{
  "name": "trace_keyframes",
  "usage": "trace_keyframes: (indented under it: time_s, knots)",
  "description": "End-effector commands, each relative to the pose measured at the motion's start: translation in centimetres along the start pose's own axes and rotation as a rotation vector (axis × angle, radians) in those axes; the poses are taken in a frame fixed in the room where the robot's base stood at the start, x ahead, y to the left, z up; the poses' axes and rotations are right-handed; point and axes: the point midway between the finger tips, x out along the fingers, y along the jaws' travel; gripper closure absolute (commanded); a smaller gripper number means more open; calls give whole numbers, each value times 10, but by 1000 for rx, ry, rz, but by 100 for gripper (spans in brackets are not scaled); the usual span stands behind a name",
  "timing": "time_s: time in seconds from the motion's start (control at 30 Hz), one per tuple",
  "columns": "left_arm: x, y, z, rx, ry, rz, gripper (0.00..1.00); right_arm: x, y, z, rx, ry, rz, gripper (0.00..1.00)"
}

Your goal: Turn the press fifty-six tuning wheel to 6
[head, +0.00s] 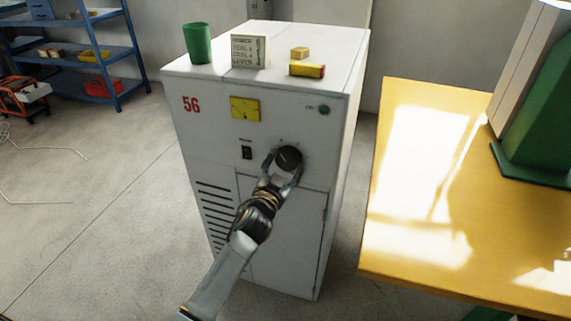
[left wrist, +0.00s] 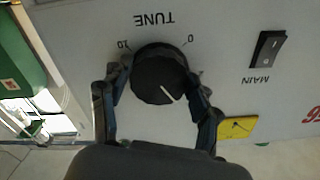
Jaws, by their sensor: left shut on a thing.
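The tuning wheel is a round black knob (head: 289,157) on the front of the white cabinet (head: 235,170) marked with a red 56. In the left wrist view, which is upside down, the knob (left wrist: 158,72) sits by the word TUNE, with 0 and 10 at the ends of its scale. Its white pointer line is directed away from TUNE, a little to the 0 side of the scale's middle. Numbers between are not readable. My left gripper (head: 283,172) is shut on the knob, one finger on each side. My right gripper is not in view.
A MAIN rocker switch (left wrist: 268,49) and a yellow meter (head: 245,108) are near the knob. A yellow table (head: 420,180) is at right, blue shelves (head: 98,55) at back left.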

Motion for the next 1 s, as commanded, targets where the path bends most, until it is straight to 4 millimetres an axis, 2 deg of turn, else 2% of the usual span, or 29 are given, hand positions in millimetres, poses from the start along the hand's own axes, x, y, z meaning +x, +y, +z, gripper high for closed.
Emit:
trace_keyframes:
  time_s: [0.7, 1.0]
  knots:
    - [0, -2, 0, 679, -2, 1, 70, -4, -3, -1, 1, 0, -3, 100]
    - [0, -2, 0, 894, -2, 1, 70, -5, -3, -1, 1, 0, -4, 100]
